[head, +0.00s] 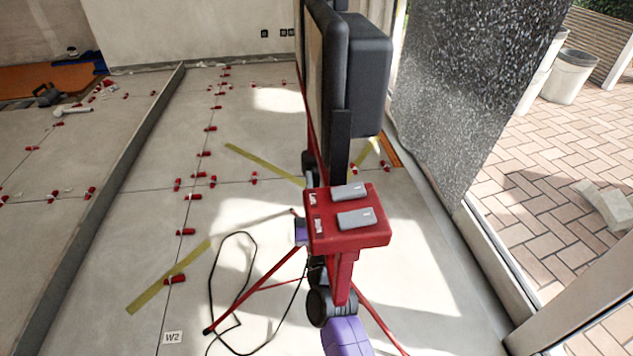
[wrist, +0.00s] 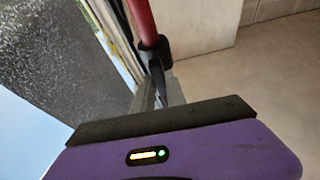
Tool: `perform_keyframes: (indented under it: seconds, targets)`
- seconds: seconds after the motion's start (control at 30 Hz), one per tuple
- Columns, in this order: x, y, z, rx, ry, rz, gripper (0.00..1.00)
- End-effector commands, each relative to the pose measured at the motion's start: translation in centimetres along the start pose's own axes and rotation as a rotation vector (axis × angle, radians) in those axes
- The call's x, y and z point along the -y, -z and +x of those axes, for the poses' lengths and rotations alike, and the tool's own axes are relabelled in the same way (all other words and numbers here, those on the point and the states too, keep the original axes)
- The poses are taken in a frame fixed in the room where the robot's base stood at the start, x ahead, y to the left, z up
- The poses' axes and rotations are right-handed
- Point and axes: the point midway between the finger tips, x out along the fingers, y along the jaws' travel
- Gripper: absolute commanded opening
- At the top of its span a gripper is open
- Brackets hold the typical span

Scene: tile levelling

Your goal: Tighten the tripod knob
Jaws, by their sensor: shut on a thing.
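The red tripod (head: 343,272) stands on the tiled floor with its legs spread. In the wrist view its red pole (wrist: 142,20) runs down into a black collar (wrist: 154,50). The dark tripod knob (wrist: 158,82) projects from below this collar toward my gripper (wrist: 160,95). My gripper is shut on the knob, with grey fingers on both sides of it. Much of the grip is hidden behind the purple gripper body.
A red box with two grey pads (head: 349,208) tops the post, and a large black panel (head: 368,75) rises behind. A black cable (head: 211,285) loops on the floor. Red levelling clips (head: 175,279) line the joints. A speckled slab (head: 460,85) leans at right.

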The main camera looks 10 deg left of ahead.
Motion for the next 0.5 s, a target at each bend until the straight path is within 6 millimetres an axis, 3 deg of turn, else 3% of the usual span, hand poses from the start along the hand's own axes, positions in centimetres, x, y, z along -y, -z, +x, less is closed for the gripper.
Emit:
perform_keyframes:
  seconds: [0.5]
  targets:
    - [0.2, 0.3, 0.08, 0.003, -0.151, 0.368, 0.0]
